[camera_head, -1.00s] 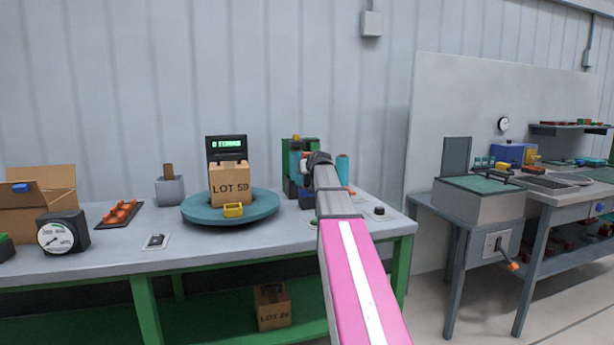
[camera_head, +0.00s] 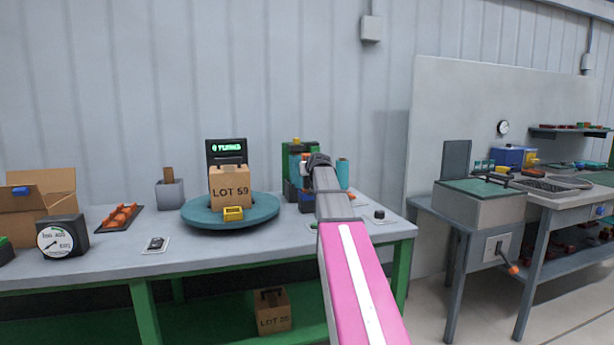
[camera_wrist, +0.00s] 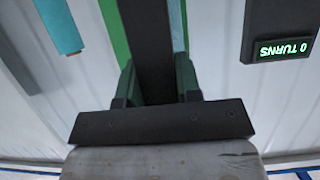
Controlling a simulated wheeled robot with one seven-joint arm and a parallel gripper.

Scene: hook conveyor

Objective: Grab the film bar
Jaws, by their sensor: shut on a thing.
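In the wrist view, my gripper (camera_wrist: 155,80) has its two dark green fingers on either side of a dark bar (camera_wrist: 149,35), which I take to be the film bar. The fingers are shut on it, and the bar runs up out of the picture. In the head view, my arm reaches to the green and dark film station at the back right of the bench. My wrist hides the fingers and most of the bar there. A teal roll (camera_head: 343,172) stands just right of my wrist.
A gauge (camera_head: 62,237) and an open carton (camera_head: 25,205) are at left.

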